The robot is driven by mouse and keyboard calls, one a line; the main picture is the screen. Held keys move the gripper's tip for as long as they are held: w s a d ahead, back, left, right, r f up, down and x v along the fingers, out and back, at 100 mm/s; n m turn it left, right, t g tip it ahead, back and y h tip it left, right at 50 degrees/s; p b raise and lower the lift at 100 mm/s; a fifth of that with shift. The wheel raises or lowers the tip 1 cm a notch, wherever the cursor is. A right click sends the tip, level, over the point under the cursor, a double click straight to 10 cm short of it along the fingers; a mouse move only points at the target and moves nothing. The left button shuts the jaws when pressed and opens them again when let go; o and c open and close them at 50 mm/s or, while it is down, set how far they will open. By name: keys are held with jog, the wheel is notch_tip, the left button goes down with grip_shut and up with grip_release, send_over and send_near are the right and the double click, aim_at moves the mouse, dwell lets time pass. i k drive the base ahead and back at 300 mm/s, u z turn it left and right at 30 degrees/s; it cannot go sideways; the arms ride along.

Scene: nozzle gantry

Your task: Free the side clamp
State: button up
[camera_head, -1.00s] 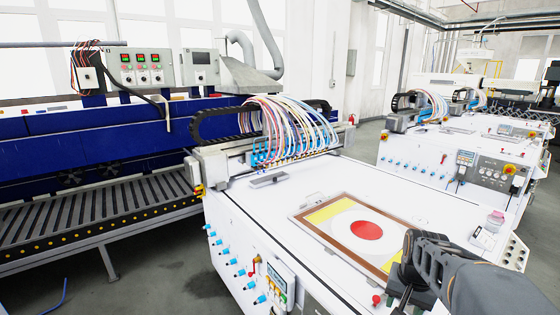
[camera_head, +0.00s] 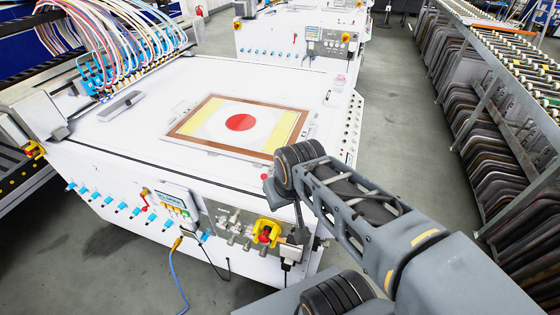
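The white printing machine (camera_head: 130,165) fills the left and middle of the head view. At the left end of its nozzle gantry is a small yellow and red fitting (camera_head: 34,149). A red-handled lever (camera_head: 145,193) is on the front side panel, and a yellow guard with a red centre (camera_head: 267,232) is near the front corner. I cannot tell for certain which of these is the side clamp. My gripper (camera_head: 298,236) points down beside the front corner, just right of the yellow guard. It is dark and small, and its fingers cannot be made out. Nothing is seen held in it.
A framed screen with a red disc (camera_head: 240,122) lies on the machine top. A blue cable (camera_head: 184,272) hangs from the front to the floor. A rack of dark boards (camera_head: 500,180) stands at the right. Grey floor (camera_head: 400,130) is clear between machine and rack.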

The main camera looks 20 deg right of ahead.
aim_at(264, 176)
jog(key=z, duration=0.1)
jog(key=k, duration=1.15)
jog(key=u, duration=1.05)
jog(key=i, duration=1)
jog(key=z, duration=0.75)
jog(key=i, duration=0.5)
jog(key=z, duration=0.6)
